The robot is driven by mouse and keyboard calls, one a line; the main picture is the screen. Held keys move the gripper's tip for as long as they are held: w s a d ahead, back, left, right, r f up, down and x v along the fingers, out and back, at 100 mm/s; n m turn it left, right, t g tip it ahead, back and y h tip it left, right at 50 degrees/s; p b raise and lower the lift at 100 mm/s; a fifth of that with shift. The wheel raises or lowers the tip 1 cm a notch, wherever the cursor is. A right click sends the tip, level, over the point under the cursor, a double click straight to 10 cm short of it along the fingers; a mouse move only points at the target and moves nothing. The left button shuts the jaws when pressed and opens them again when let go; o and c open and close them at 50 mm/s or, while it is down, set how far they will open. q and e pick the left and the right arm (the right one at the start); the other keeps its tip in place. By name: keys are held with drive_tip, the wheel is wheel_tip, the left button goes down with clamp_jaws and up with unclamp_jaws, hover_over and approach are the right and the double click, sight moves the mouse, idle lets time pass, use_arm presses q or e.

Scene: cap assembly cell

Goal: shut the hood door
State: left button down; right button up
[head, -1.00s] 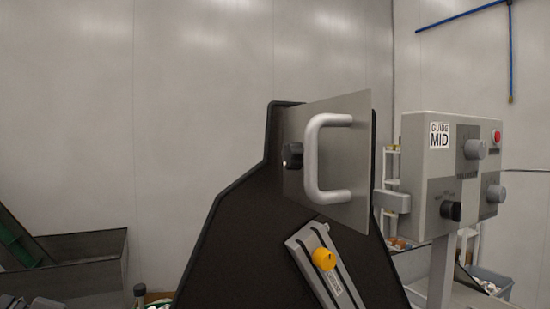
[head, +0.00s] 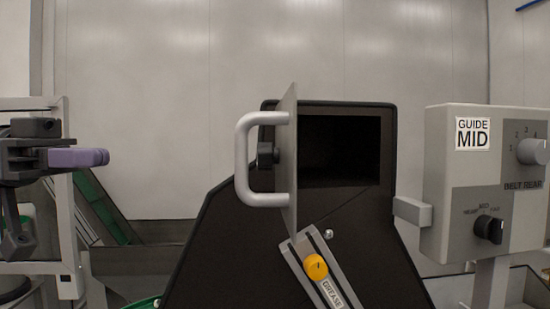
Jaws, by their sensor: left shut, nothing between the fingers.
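The hood door (head: 289,165) is a thin grey metal panel seen nearly edge-on in the head view. It stands open, swung out at the left side of the dark opening (head: 340,150) in the black hood (head: 230,245). My left gripper (head: 105,157), with purple fingers, is shut and empty at the left, apart from the handle with a clear gap between. My right gripper is not in view.
A grey control box (head: 455,185) marked GUIDE MID, with knobs, stands to the right of the hood, a grey block (head: 412,212) jutting towards the hood. A yellow knob (head: 316,267) sits on a slotted bracket below the door. A green conveyor (head: 105,208) is behind at left.

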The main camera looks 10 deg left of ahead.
use_arm(q)
approach(236, 161)
drive_tip(key=d+p, duration=0.1)
drive_tip(key=d, duration=0.6)
drive_tip(key=shift+w, duration=0.35)
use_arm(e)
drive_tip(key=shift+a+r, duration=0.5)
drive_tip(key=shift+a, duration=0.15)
use_arm(q)
drive_tip(key=shift+d, duration=0.2)
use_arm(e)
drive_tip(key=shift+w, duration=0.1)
